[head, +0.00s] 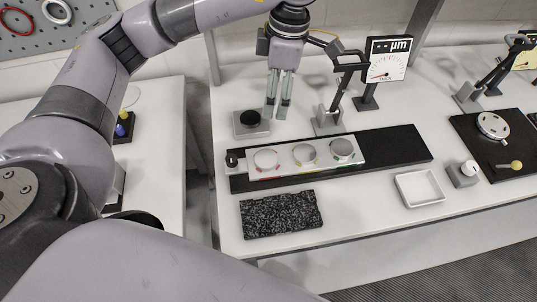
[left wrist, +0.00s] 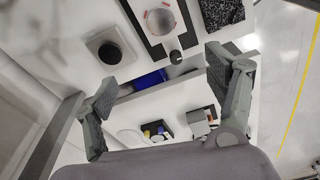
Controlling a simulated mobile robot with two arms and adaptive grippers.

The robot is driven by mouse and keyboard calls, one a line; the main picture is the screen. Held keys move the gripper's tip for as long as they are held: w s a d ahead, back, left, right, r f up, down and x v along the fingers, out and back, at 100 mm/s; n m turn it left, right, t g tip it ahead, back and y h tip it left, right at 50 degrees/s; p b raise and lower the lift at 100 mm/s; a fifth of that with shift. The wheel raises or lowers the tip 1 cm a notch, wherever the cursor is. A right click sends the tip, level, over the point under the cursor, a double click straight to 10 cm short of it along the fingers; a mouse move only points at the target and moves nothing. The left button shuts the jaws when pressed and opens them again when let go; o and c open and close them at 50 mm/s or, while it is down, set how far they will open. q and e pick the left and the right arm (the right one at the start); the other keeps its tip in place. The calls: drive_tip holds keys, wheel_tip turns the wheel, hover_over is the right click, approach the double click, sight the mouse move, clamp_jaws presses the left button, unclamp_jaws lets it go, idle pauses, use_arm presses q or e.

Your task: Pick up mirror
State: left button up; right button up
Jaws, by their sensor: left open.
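A pale fixture plate (head: 285,165) lies on a long black base on the white table. It carries three round discs in a row, which look like the mirrors: a left one (head: 265,159), a middle one (head: 304,154) and a right one (head: 342,148). In the left wrist view one disc (left wrist: 160,21) shows near the top edge. My left gripper (head: 277,112) points down, open and empty, behind the left disc and apart from it. Its two spread fingers also show in the left wrist view (left wrist: 161,76). My right gripper is out of view.
A grey block with a black round top (head: 250,118) stands just left of my left gripper. A gauge stand (head: 329,115) rises to its right. A speckled dark slab (head: 281,214) lies in front of the fixture, a white tray (head: 419,187) to the right.

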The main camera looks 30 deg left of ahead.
use_arm(q)
wheel_tip(320, 180, down, 4)
drive_tip(key=b, duration=0.4)
approach(266, 158)
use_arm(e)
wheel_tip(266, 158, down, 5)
use_arm(q)
drive_tip(key=f, duration=0.1)
drive_tip(key=f+p, duration=0.1)
drive_tip(key=shift+w+a+f, duration=0.15)
drive_tip(key=shift+a+f, duration=0.15)
drive_tip(key=shift+f, duration=0.1)
drive_tip(key=shift+f+p, duration=0.5)
drive_tip(key=shift+p, duration=0.15)
drive_tip(key=f+p, duration=0.2)
drive_tip(key=f, duration=0.1)
drive_tip(key=shift+s+f, duration=0.3)
drive_tip(key=shift+s, duration=0.1)
drive_tip(key=shift+a+f, duration=0.1)
drive_tip(key=shift+f, duration=0.35)
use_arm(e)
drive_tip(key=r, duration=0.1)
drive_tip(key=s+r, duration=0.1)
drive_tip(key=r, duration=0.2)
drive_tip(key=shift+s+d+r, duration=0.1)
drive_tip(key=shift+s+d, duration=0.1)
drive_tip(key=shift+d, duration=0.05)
use_arm(q)
drive_tip(key=shift+c, duration=0.2)
